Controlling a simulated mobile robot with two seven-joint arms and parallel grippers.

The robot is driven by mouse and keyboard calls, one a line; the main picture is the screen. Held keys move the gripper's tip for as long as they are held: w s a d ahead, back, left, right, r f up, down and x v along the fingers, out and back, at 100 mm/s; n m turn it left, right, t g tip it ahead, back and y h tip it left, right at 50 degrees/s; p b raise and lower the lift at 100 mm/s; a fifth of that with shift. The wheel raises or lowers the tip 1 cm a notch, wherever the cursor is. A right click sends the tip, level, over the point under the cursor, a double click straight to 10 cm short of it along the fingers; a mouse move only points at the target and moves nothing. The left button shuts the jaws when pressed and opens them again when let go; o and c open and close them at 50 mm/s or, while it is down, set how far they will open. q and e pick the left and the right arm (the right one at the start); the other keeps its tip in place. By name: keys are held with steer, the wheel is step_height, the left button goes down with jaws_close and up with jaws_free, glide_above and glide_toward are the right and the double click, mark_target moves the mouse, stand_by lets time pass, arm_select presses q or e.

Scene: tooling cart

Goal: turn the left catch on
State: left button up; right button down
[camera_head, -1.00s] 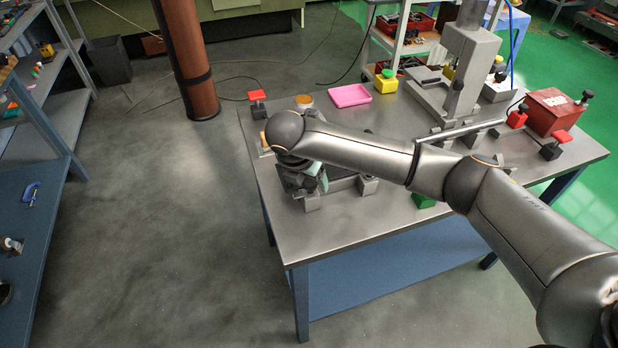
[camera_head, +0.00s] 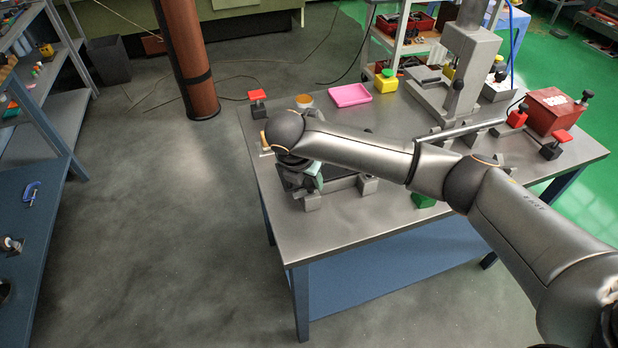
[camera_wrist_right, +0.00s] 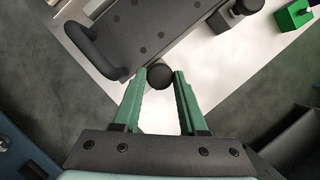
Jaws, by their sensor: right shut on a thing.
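My right gripper (camera_wrist_right: 160,80) shows in the right wrist view with its two green fingers shut on a round black knob (camera_wrist_right: 159,74). The knob sits at the edge of a dark plate (camera_wrist_right: 150,35) with several holes and a bent handle (camera_wrist_right: 86,50). I take the knob to be the left catch; whether it is on or off cannot be told. A second black knob (camera_wrist_right: 246,6) shows farther right. In the head view my right gripper (camera_head: 304,184) is over the left front of the bench, mostly hidden under my arm. My left gripper is not in view.
The steel bench (camera_head: 350,222) carries a pink tray (camera_head: 350,95), a red-topped clamp (camera_head: 257,96), a grey press (camera_head: 462,75) and a red box (camera_head: 553,112). A green block (camera_head: 423,201) lies under my forearm. The bench's front strip is clear.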

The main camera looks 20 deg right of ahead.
steer(key=shift+m, duration=0.3)
steer(key=m, duration=0.2)
steer(key=m+g+h, duration=0.1)
steer(key=m, duration=0.1)
steer(key=shift+w+a+g, duration=0.15)
steer(key=shift+a+g, duration=0.05)
steer(key=shift+g, duration=0.1)
steer(key=m+g, duration=0.1)
steer(key=m, duration=0.2)
steer(key=m+g, duration=0.1)
steer(key=m, duration=0.2)
steer(key=shift+w, duration=0.2)
steer(key=m+g, duration=0.1)
steer(key=m, duration=0.3)
steer(key=shift+w+g, duration=0.15)
steer(key=shift+g, duration=0.25)
steer(key=shift+d+m+g+y+b, duration=0.15)
steer(key=shift+m+g+y+b, duration=0.3)
steer(key=shift+m, duration=1.15)
steer(key=shift+w, duration=0.1)
steer(key=shift+c, duration=2.3)
jaws_free()
